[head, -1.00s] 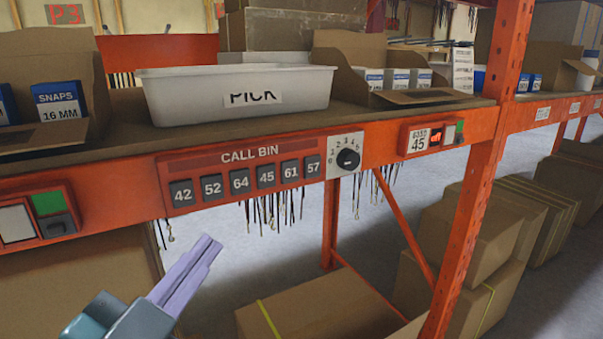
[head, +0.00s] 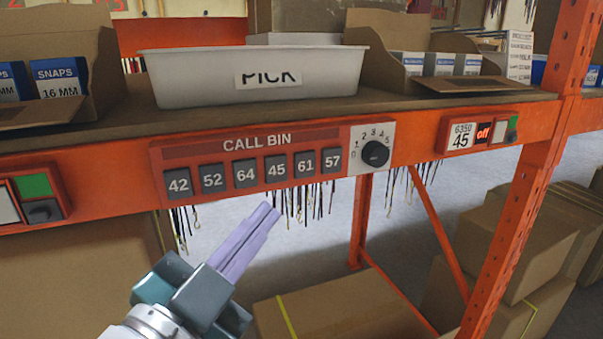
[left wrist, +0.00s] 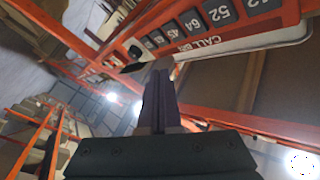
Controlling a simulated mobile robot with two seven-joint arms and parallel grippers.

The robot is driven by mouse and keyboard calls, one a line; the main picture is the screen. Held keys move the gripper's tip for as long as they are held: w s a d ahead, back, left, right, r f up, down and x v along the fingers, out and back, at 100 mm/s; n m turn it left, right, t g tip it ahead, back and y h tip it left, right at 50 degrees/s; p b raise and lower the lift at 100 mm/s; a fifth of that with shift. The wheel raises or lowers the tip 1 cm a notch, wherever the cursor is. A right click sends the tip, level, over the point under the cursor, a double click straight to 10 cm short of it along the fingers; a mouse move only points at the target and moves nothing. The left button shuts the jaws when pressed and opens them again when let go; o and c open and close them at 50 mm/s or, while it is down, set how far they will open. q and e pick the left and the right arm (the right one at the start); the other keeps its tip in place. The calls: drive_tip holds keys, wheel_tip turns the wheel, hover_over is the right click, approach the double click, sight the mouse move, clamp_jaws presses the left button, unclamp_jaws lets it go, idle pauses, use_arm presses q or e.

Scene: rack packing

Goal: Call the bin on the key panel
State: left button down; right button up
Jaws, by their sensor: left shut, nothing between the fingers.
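The red CALL BIN key panel (head: 255,145) is on the orange shelf beam in the head view. Its dark keys read 42, 52, 64, 45, 61 and 57 from left to right. The 45 key (head: 277,168) is fourth. The panel also shows upside down in the left wrist view (left wrist: 222,32). My left gripper (head: 268,214) is shut and empty, its lilac fingers pointing up toward the panel from below. The tips are below the 64 and 45 keys and look apart from them. My right gripper is not in view.
A dial (head: 375,153) sits right of the keys. A white PICK tray (head: 200,92) stands on the shelf above. Thin cords hang behind the beam. Cardboard boxes (head: 335,305) lie below.

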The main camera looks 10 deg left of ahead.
sight(257, 173)
use_arm(q)
drive_tip(key=shift+w+a+b, duration=0.2)
drive_tip(key=shift+w+a, duration=0.45)
drive_tip(key=shift+w, duration=0.35)
drive_tip(key=shift+w+a+b, duration=0.2)
drive_tip(key=shift+w+a, duration=0.45)
drive_tip(key=shift+w, duration=0.3)
drive_tip(key=shift+w+a+b, duration=0.2)
drive_tip(key=shift+w+a, duration=0.45)
drive_tip(key=shift+w, duration=0.35)
drive_tip(key=shift+w+a, duration=0.1)
drive_tip(key=shift+w+a, duration=0.15)
drive_tip(key=shift+w, duration=0.1)
drive_tip(key=shift+w+a, duration=0.2)
drive_tip(key=shift+w, duration=0.15)
idle(0.4)
drive_tip(key=shift+s, duration=0.1)
drive_tip(key=shift+s+d, duration=0.45)
drive_tip(key=shift+s, duration=0.15)
drive_tip(key=shift+s+d+p, duration=0.35)
drive_tip(key=shift+s+d, duration=0.35)
drive_tip(key=shift+s, duration=0.35)
drive_tip(key=shift+s+d+p, duration=0.35)
drive_tip(key=shift+s+d, duration=0.35)
drive_tip(key=shift+s, duration=0.35)
